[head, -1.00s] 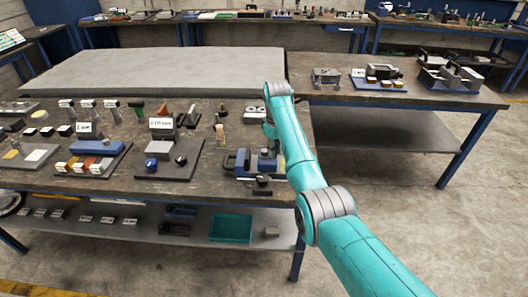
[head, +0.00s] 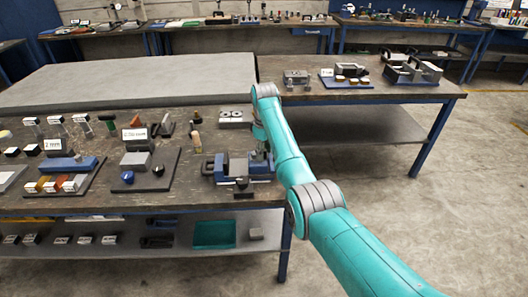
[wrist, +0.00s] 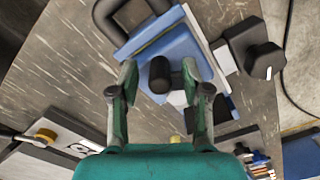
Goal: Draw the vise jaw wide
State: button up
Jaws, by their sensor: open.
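The vise (head: 232,168) is blue and grey and sits near the right end of the workbench. In the wrist view its blue body (wrist: 182,50) lies just beyond my fingers, with a black rounded knob or bar end (wrist: 160,72) between them. My gripper (wrist: 159,68) is open, one finger on each side of that black part. I cannot tell whether either finger touches it. In the head view my arm partly covers the gripper end, close to the vise's right side.
A black knob-like piece (wrist: 265,62) stands right of the vise in the wrist view. A dark U-shaped part (wrist: 104,18) is at the upper left. A dark fixture board (head: 150,168) with blocks lies left of the vise. Bare floor (head: 430,220) is to the right.

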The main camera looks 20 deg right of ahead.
notch_tip(320, 180, up, 12)
dwell(0.5)
dwell(0.4)
